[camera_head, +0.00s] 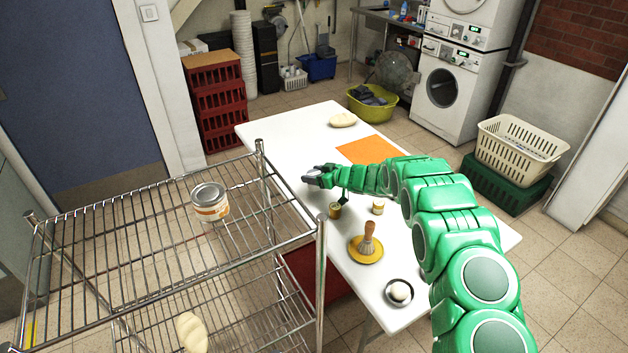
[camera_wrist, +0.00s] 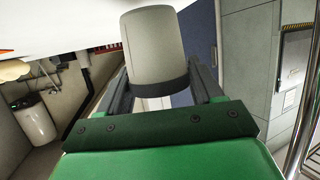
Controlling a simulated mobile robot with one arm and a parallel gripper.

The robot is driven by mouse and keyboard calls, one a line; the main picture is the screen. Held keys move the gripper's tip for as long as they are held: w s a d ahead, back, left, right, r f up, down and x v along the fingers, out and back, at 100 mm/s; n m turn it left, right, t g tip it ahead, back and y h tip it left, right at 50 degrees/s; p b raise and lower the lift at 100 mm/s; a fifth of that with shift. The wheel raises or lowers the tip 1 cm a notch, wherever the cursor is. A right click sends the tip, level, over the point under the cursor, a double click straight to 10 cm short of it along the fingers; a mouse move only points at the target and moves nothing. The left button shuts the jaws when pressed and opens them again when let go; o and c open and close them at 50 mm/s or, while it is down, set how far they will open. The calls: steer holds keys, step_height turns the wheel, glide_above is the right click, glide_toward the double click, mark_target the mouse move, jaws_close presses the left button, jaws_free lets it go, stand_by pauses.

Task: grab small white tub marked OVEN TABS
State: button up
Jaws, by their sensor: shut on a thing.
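My gripper (camera_wrist: 158,85) is shut on a pale, plain-looking tub (camera_wrist: 155,45) with a dark band at its near end. The tub sits between the two fingers, and no lettering shows on the side facing the wrist camera. In the head view my gripper (camera_head: 312,179) is at the left edge of the white table (camera_head: 290,133), and the held tub is too small and hidden to make out there. A small whitish jar with a yellowish label (camera_head: 378,208) stands on the table; its wording is unreadable.
Near my arm are a dark golden jar (camera_head: 335,211), a brush on a yellow dish (camera_head: 367,246) and a bowl with a white ball (camera_head: 399,292). An orange mat (camera_head: 367,150) lies farther back. A wire rack (camera_head: 130,255) holding a large can (camera_head: 209,201) stands left.

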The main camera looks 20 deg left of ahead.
steer(key=s+d+r, duration=0.2)
steer(key=s+r, duration=0.3)
steer(key=s, duration=0.1)
steer(key=s+d+r, duration=0.3)
steer(key=s+r, duration=0.2)
steer(key=s, duration=0.1)
steer(key=shift+s+d+r, duration=0.3)
steer(key=shift+s+r, duration=0.05)
